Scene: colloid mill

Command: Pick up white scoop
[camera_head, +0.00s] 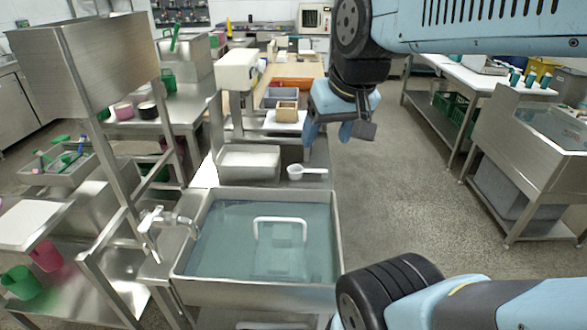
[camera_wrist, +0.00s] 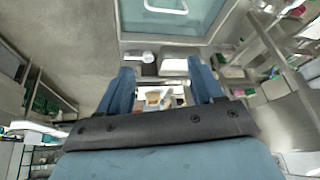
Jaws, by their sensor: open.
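The white scoop (camera_head: 296,172) lies on the metal counter just behind the water basin, right of a metal tray, with its handle pointing right. In the wrist view the scoop (camera_wrist: 147,57) shows beyond the fingers, near the basin's edge. My gripper (camera_head: 328,131) is open and empty, with its fingers pointing down. It hangs above and behind the scoop, slightly to its right, clearly apart from it. In the wrist view the two blue fingers (camera_wrist: 162,80) stand wide apart with nothing between them.
The water-filled basin (camera_head: 212,285) is in front of the scoop. A metal tray (camera_head: 249,176) sits to its left, with a white machine (camera_head: 238,72) behind. A brown box (camera_head: 287,112) and grey bin (camera_head: 281,95) stand farther back. Open floor (camera_head: 400,190) lies to the right.

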